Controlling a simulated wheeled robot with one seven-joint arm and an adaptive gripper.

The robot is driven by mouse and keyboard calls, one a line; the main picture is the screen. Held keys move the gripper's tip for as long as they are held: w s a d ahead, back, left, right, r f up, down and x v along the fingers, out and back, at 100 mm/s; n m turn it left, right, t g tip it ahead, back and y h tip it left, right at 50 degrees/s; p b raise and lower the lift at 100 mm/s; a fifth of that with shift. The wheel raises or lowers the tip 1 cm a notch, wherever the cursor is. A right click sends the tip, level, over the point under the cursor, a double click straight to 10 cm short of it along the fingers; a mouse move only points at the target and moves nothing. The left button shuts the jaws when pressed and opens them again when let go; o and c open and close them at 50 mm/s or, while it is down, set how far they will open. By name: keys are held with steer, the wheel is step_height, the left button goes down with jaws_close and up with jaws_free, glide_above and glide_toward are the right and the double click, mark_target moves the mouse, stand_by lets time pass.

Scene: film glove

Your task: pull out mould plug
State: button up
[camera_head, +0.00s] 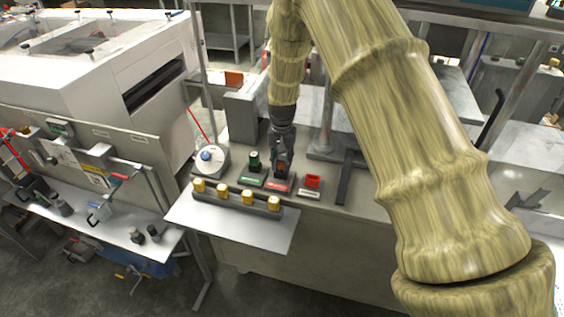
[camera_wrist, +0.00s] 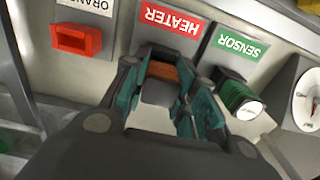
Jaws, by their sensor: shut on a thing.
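The plug held by my gripper has an orange-brown upper part and a grey block. In the wrist view this plug (camera_wrist: 160,92) sits between the teal finger pads, below the red HEATER label (camera_wrist: 172,20). My gripper (camera_wrist: 170,88) is shut on it. In the head view my gripper (camera_head: 281,163) points down at the red-labelled station on the bench, and the fingers mostly hide the plug. I cannot tell whether the plug is still seated. A green connector (camera_wrist: 238,97) stands beside it under the green SENSOR label (camera_wrist: 236,46).
A red socket (camera_wrist: 78,39) is on the other side, also seen in the head view (camera_head: 312,181). A white dial (camera_head: 210,160) stands left. A rail (camera_head: 232,197) with several yellow pieces lies in front. A post (camera_head: 327,125) stands close right of my gripper.

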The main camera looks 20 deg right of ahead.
mark_target(282, 158)
steer(key=shift+r, duration=0.1)
steer(key=shift+r+p, duration=1.35)
steer(key=shift+r, duration=0.65)
steer(key=shift+r, duration=0.2)
steer(key=shift+r+p, duration=1.05)
steer(key=shift+r, duration=0.35)
